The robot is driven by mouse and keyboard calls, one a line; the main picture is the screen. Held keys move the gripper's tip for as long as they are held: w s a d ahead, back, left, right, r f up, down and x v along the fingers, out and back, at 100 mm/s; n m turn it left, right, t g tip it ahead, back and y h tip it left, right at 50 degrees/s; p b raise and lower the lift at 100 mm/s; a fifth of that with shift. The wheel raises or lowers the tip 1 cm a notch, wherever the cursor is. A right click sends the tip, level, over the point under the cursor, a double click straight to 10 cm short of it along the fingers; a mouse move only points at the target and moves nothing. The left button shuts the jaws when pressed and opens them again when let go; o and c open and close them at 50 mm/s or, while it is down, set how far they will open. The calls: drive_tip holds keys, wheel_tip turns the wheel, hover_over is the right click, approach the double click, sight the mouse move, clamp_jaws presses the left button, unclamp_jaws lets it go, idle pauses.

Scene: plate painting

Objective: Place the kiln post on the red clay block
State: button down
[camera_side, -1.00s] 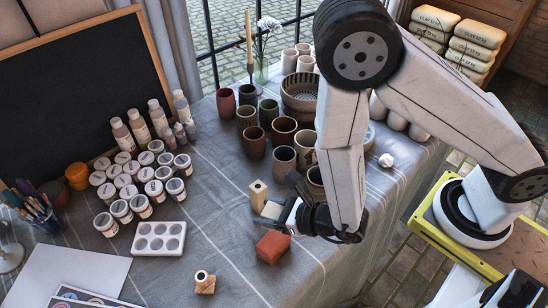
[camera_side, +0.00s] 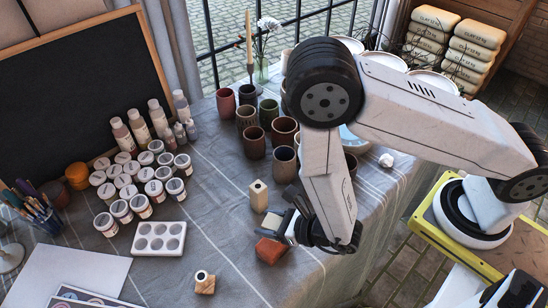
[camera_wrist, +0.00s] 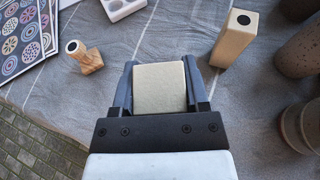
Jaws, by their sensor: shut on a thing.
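My gripper (camera_side: 277,226) is shut on a cream block, which looks like a kiln post (camera_wrist: 160,88); the wrist view shows it between both fingers. In the side view the held post (camera_side: 271,221) is just above the red clay block (camera_side: 269,251), near its back edge. I cannot tell whether they touch. The red block lies on the cloth, partly covered by the gripper and post in the side view. It is hidden in the wrist view. Another cream post (camera_side: 258,195) with a dark hole in its top stands behind; it also shows in the wrist view (camera_wrist: 234,40).
A small wooden piece with a dark-centred round top (camera_side: 204,282) stands front left. A white palette (camera_side: 159,238) and paint jars (camera_side: 121,210) are left. Several clay cups (camera_side: 254,142) crowd the back right. Cloth between the palette and red block is clear.

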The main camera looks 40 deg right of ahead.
drive_tip(key=shift+f, duration=1.75)
drive_tip(key=shift+f, duration=0.15)
drive_tip(key=shift+c, duration=0.4)
unclamp_jaws()
drive_tip(key=v, duration=0.7)
drive_tip(key=shift+s+d+r, duration=0.15)
drive_tip(key=shift+s+r, duration=0.05)
drive_tip(key=shift+r, duration=0.1)
